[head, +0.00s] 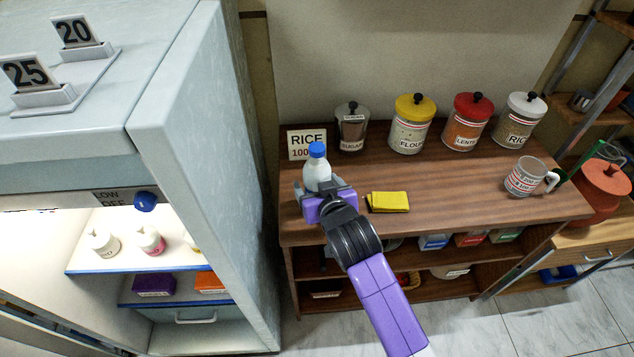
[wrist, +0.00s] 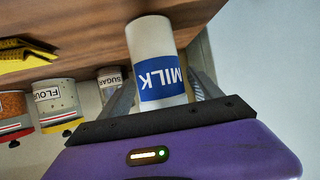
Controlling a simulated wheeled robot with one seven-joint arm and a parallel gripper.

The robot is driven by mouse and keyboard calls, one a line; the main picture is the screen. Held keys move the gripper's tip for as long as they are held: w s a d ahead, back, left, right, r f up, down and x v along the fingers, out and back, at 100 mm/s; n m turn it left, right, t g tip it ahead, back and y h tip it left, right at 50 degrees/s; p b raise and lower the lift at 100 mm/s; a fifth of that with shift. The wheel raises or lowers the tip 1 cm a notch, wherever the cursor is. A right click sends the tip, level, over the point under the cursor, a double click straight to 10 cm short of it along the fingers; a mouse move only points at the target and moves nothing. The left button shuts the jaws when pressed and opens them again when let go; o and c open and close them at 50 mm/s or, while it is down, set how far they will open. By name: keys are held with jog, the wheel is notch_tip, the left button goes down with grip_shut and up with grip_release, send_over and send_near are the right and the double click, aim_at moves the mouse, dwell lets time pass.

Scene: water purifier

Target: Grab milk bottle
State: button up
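The milk bottle (head: 316,174) is white with a blue cap and stands upright near the left end of the wooden counter (head: 450,172). In the wrist view the bottle (wrist: 154,52) appears upside down, with its blue MILK label facing the camera. My gripper (head: 326,188) is at the bottle, with one finger on each side of it. My gripper's fingers (wrist: 165,92) look spread, with a small gap beside the bottle on the right. The fingertips are partly hidden behind the bottle.
A RICE price sign (head: 306,144) stands just behind the bottle. A yellow cloth (head: 388,202) lies to its right. Sugar (head: 351,127), flour (head: 409,130), lentil (head: 467,122) and rice (head: 519,122) jars line the back. A glass mug (head: 526,177) stands at right. A fridge (head: 205,160) is at left.

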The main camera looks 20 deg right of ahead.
grip_shut()
jog(key=shift+r, duration=0.1)
jog(key=shift+r, duration=0.15)
